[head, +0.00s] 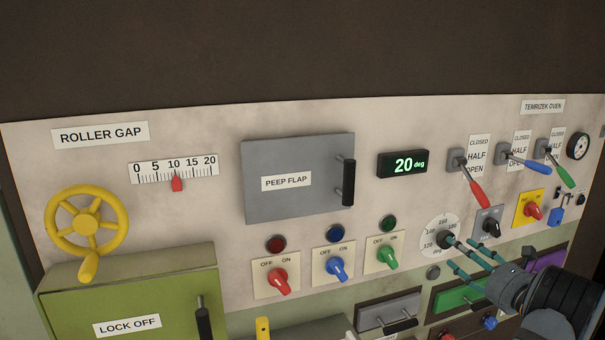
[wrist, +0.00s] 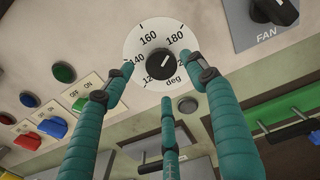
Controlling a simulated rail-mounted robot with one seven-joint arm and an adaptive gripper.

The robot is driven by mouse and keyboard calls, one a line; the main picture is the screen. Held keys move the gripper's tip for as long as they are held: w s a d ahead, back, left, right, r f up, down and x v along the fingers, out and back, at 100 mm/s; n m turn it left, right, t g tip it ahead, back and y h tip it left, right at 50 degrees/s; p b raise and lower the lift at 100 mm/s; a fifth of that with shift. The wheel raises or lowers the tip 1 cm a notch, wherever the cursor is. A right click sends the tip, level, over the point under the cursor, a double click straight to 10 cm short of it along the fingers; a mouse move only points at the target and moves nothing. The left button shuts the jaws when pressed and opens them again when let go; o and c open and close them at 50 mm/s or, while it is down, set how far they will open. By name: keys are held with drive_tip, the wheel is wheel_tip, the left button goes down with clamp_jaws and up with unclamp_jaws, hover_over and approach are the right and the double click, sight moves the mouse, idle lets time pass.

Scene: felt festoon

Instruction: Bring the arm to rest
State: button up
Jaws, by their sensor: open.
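My gripper (head: 460,250) has three teal fingers and is at the lower right of the head view. Its fingers are spread open in front of a temperature dial (head: 432,230) on the panel. In the wrist view the fingertips of my gripper (wrist: 160,84) appear around the lower part of the white dial (wrist: 138,48). The dial's black knob (wrist: 160,64) shows between and above them, with nothing held. I cannot tell whether any fingertip touches the knob or dial. The knob's pale mark points to the upper right.
Red, blue and green switches (head: 336,268) sit left of the dial. Levers (head: 474,185) stick out above right. A fan knob (head: 491,228) is close by. Handled drawers (head: 390,310) lie below. A peep flap (head: 290,202) and yellow handwheel (head: 85,222) are farther left.

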drive_tip(key=w+a+m+p, duration=0.1)
drive_tip(key=w+a+p, duration=0.15)
drive_tip(key=w, duration=0.25)
drive_tip(key=d+b+v, duration=0.1)
drive_tip(key=b+v, duration=0.2)
drive_tip(key=v, duration=0.9)
drive_tip(key=w+a+f+m+p, duration=0.2)
drive_tip(key=w+a+m+p, duration=0.1)
drive_tip(key=w+a+p, duration=0.15)
drive_tip(key=s+d+r+m+p, duration=0.1)
drive_tip(key=s+d+r+p, duration=0.1)
drive_tip(key=s+d+p, duration=0.15)
drive_tip(key=x, duration=1)
drive_tip(key=shift+d+b, duration=0.35)
